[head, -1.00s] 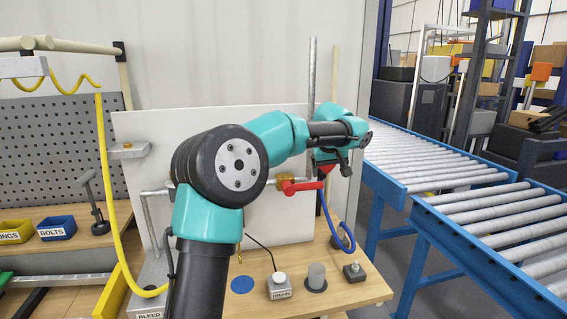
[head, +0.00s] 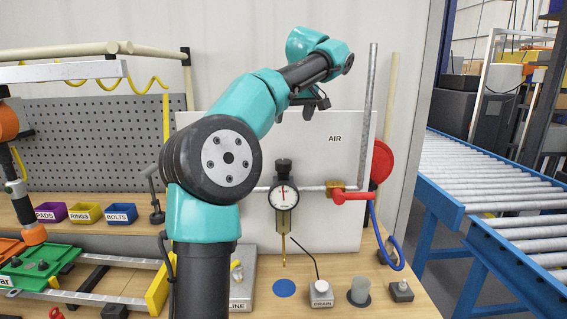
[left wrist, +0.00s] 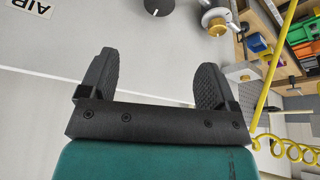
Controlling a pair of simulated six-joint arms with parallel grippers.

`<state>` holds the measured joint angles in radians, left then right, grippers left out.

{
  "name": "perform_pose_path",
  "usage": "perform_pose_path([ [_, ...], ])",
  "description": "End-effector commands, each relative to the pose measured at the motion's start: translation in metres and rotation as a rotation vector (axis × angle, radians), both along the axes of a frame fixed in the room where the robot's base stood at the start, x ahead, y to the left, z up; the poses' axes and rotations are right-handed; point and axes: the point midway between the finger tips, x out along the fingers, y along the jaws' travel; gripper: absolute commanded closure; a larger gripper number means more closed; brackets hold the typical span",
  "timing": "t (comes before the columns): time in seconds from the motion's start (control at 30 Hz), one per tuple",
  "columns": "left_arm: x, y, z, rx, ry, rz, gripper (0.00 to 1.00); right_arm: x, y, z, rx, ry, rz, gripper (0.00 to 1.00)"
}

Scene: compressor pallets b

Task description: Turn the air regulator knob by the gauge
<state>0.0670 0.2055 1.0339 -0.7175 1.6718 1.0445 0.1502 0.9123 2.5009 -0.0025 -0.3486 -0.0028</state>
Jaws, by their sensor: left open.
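The regulator stands against the white panel in the head view, with a dark knob (head: 284,165) above a round white-faced gauge (head: 284,195). A dark round top with a white mark, probably the same knob (left wrist: 160,6), is cut off by the top edge of the left wrist view. My left gripper (head: 316,104) is up and to the right of the knob, clear of it. In the left wrist view its two fingers (left wrist: 152,82) are wide apart with nothing between them. My right gripper is not in view.
A red valve handle (head: 352,196) and a large red disc (head: 382,160) are right of the gauge. A blue hose (head: 384,235) hangs there. The drain box (head: 320,293) and a grey cylinder (head: 360,290) stand on the bench. Labelled bins (head: 86,213) are at left.

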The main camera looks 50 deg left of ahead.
Motion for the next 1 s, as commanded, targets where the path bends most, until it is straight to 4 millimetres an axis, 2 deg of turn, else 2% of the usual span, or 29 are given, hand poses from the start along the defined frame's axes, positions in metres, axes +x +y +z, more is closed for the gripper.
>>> perform_pose_path([
  [0.27, 0.002, 0.005, -0.014, 0.0, 0.002, -0.001, 0.17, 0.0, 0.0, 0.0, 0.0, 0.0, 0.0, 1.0],
  [1.0, 0.015, 0.05, -0.127, 0.0, 0.003, -0.001, 0.17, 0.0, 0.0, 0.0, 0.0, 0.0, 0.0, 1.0],
])
